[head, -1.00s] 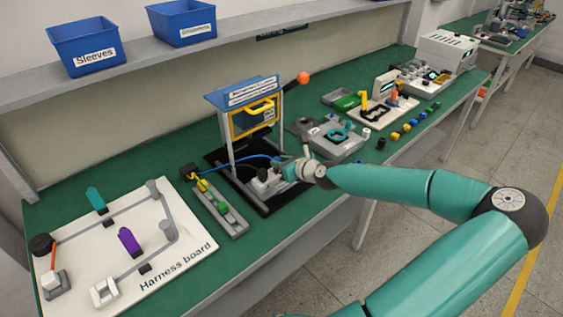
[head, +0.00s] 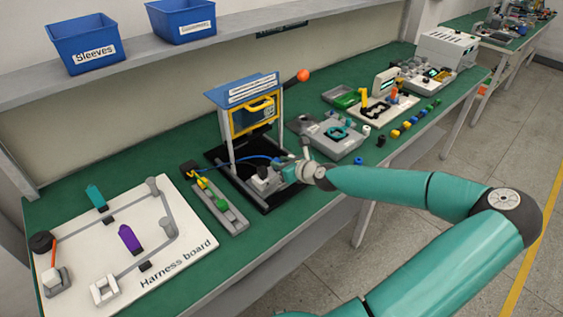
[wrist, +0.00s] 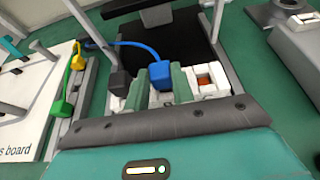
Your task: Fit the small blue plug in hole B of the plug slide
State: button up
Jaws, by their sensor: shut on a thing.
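The small blue plug (wrist: 160,73) is between the two green fingers of my gripper (wrist: 162,88) in the wrist view, with its blue cable running off to the left. My gripper is shut on it. In the head view my gripper (head: 284,172) is at the right side of a white block (head: 262,181), which seems to be the plug slide. In the wrist view this white block (wrist: 210,76) shows an opening with orange inside, right of the fingers. I cannot make out hole B or its letter, and the fingers hide the plug's lower end.
A black base with an upright frame (head: 231,140) and blue top stands around the white block. A grey rail (head: 229,214) with green and yellow plugs lies left, beside the harness board (head: 110,255). A grey fixture (head: 335,138) stands right.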

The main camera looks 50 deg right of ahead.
jog(key=shift+f, duration=0.1)
jog(key=o, duration=1)
jog(key=shift+o, duration=0.2)
jog(key=shift+s, duration=0.1)
jog(key=v, duration=1.3)
jog(key=shift+s+r, duration=0.25)
